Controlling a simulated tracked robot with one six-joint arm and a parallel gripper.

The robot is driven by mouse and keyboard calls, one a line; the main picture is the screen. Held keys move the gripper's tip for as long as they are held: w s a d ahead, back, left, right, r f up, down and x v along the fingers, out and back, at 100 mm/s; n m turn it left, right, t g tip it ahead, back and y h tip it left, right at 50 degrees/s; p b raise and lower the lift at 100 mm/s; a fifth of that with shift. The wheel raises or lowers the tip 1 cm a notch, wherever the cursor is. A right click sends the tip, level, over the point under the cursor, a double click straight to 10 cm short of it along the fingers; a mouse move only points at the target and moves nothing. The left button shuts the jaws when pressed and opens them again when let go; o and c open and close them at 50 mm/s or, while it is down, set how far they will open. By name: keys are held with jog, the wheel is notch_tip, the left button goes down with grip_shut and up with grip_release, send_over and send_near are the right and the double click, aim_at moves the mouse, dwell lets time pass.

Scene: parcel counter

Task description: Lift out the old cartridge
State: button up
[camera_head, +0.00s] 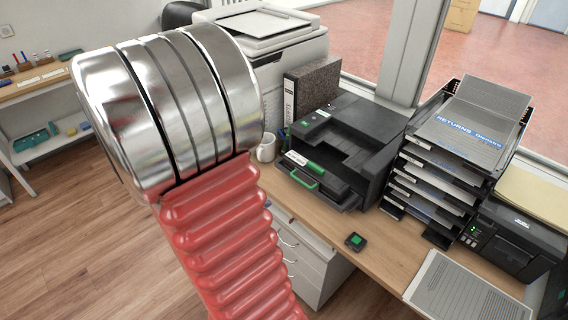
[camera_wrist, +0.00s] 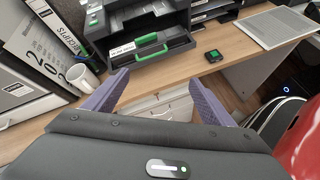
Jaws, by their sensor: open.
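The black printer (camera_head: 362,128) stands on the wooden desk and also shows in the wrist view (camera_wrist: 146,14). A dark cartridge with a green handle (camera_head: 299,171) and a white label sits in its open front; the handle also shows in the wrist view (camera_wrist: 148,42). Much of the cartridge body is hidden inside the printer. My gripper (camera_wrist: 158,78) is open and empty, its two purple fingers spread in front of and below the cartridge, apart from it. In the head view my arm covers the left middle and my gripper is not visible.
A white mug (camera_head: 266,147) and upright binders (camera_head: 310,85) stand left of the printer. A stacked tray rack (camera_head: 440,165) stands to the right. Drawers (camera_head: 300,262) are under the desk.

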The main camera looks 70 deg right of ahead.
jog(key=s+d+f+n+g+h, duration=0.1)
jog(key=s+d+f+n+h, duration=0.1)
jog(key=d, duration=0.6)
jog(key=shift+d+f+n+g, duration=0.15)
jog(key=shift+f+n+g, duration=0.25)
jog(key=shift+f+n, duration=0.55)
jog(key=shift+s+d+r, duration=0.1)
jog(key=shift+r, duration=0.05)
send_near(313, 167)
jog(key=s+d, duration=0.1)
jog(key=s, duration=0.1)
jog(key=shift+d+f, duration=0.3)
jog(key=shift+f, duration=0.15)
jog(key=shift+s+d, duration=0.1)
jog(key=shift+x, duration=2.5)
jog(key=shift+w+d+r, duration=0.1)
jog(key=shift+w, duration=0.1)
jog(key=shift+c, duration=0.3)
